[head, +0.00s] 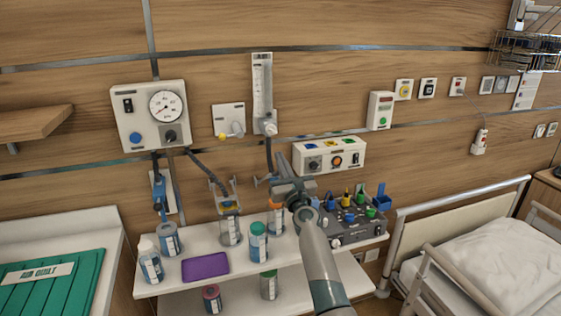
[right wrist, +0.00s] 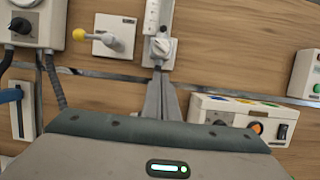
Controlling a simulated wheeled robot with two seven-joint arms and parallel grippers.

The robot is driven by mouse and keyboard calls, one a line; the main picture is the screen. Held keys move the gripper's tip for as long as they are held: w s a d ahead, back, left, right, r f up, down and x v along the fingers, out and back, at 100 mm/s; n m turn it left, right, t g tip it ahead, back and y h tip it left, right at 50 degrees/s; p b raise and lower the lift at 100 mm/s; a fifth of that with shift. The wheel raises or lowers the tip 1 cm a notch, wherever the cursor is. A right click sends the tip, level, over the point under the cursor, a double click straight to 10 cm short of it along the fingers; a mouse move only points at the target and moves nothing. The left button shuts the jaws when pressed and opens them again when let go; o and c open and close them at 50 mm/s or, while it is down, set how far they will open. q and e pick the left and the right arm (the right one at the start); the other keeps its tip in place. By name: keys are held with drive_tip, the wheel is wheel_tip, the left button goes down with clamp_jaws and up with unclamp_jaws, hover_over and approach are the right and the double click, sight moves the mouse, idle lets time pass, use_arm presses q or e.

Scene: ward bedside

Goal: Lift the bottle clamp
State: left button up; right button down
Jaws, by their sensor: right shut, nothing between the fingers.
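A blue clamp-like fitting (head: 159,193) sits on a white wall plate at the left in the head view, above a blue-topped bottle (head: 169,238). It looks like the bottle clamp, but I cannot be sure. In the right wrist view only a blue edge of it (right wrist: 9,96) shows, beside the white plate (right wrist: 22,112). My right gripper (head: 281,163) is shut and empty, below the flowmeter (head: 263,90) and well to the right of the blue fitting. Its closed fingers also show in the right wrist view (right wrist: 162,98). My left gripper is out of view.
A shelf (head: 150,288) below holds several bottles and a purple tray (head: 205,266). A clear jar (head: 230,228) hangs from a hose. A white control box (head: 329,155) is close right of my gripper. A bed (head: 500,262) stands at the right.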

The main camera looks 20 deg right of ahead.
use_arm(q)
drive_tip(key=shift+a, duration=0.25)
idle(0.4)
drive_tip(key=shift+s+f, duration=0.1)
use_arm(e)
drive_tip(key=shift+s+f, duration=0.1)
drive_tip(key=shift+f, duration=0.1)
